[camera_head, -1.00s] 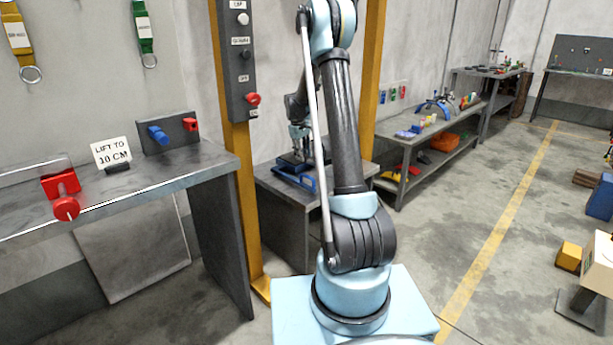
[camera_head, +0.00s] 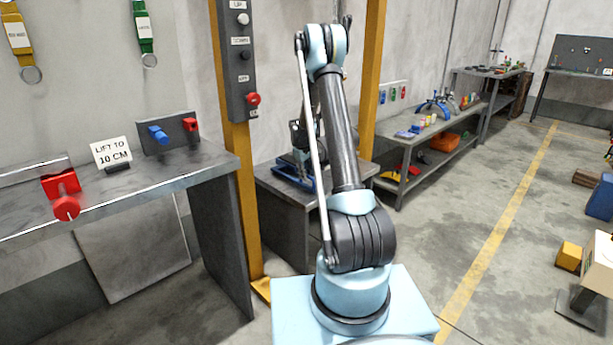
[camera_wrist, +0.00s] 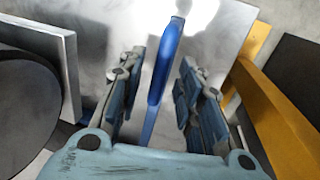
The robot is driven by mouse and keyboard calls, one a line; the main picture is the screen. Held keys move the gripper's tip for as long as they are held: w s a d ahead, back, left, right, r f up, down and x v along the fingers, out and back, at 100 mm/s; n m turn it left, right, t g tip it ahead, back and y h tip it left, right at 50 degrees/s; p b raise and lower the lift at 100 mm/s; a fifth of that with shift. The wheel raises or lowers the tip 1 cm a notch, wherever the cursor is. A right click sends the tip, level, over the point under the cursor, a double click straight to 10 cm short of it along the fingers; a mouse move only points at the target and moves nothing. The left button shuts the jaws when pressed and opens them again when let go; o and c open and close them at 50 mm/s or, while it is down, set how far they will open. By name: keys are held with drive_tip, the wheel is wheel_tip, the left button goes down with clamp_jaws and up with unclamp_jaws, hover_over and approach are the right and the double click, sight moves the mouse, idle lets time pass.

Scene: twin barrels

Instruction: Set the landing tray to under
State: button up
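A blue frame-like piece (camera_head: 302,182), which may be the landing tray, sits on the low grey table behind my arm. My arm partly hides it. My gripper (camera_head: 299,158) is low over this table, mostly behind my own arm links. In the wrist view my gripper (camera_wrist: 161,72) has its two fingers apart. An upright blue bar (camera_wrist: 163,70) stands between them, with a visible gap on each side. I cannot tell for certain which part of the blue piece this bar is.
A yellow post (camera_head: 240,190) with a control box (camera_head: 238,60) of buttons stands left of the low table (camera_head: 282,210). A grey bench (camera_head: 215,165) holds a "lift to 10 cm" sign (camera_head: 111,153) and red and blue clamps.

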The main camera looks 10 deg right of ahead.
drive_tip(key=shift+c, duration=0.6)
clamp_jaws()
drive_tip(key=s+d, duration=1.3)
drive_tip(key=s, duration=0.5)
drive_tip(key=shift+s+d, duration=0.15)
drive_tip(key=shift+s, duration=0.05)
drive_tip(key=shift+o, duration=0.3)
unclamp_jaws()
drive_tip(key=shift+o, duration=0.3)
drive_tip(key=shift+r, duration=0.15)
wheel_tip(320, 180, up, 12)
drive_tip(key=s+a, duration=0.1)
drive_tip(key=a, duration=0.1)
drive_tip(key=shift+f, duration=0.25)
